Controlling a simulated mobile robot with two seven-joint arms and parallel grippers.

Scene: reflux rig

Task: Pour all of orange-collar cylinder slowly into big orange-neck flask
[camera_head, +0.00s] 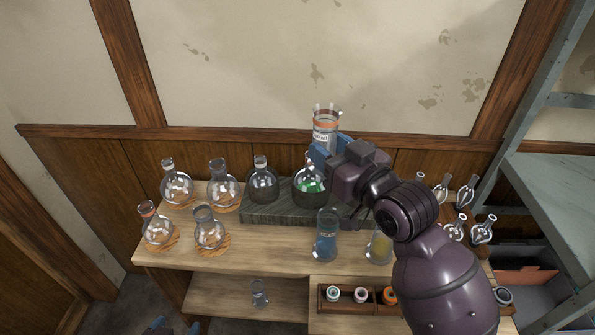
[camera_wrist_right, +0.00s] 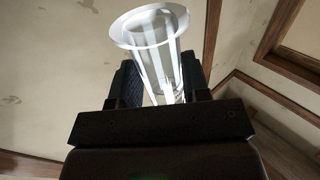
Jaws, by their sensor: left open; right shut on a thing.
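The orange-collar cylinder (camera_head: 325,125) is clear glass with an orange band and a white label. My right gripper (camera_head: 322,152) is shut on it and holds it roughly upright, high behind the bench's back row. Its open rim also shows in the right wrist view (camera_wrist_right: 150,27); its contents cannot be made out. The orange-neck flask (camera_head: 158,230) is round and clear, with an orange band on its neck, and sits on a cork ring at the bench's front left, far from the cylinder. My left gripper (camera_head: 174,328) is open at the bottom edge, below the bench.
Several clear flasks (camera_head: 222,190) stand at the left. A flask with green contents (camera_head: 312,186) stands on the grey block (camera_head: 290,216) near my right gripper. Small flasks (camera_head: 440,190) stand right.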

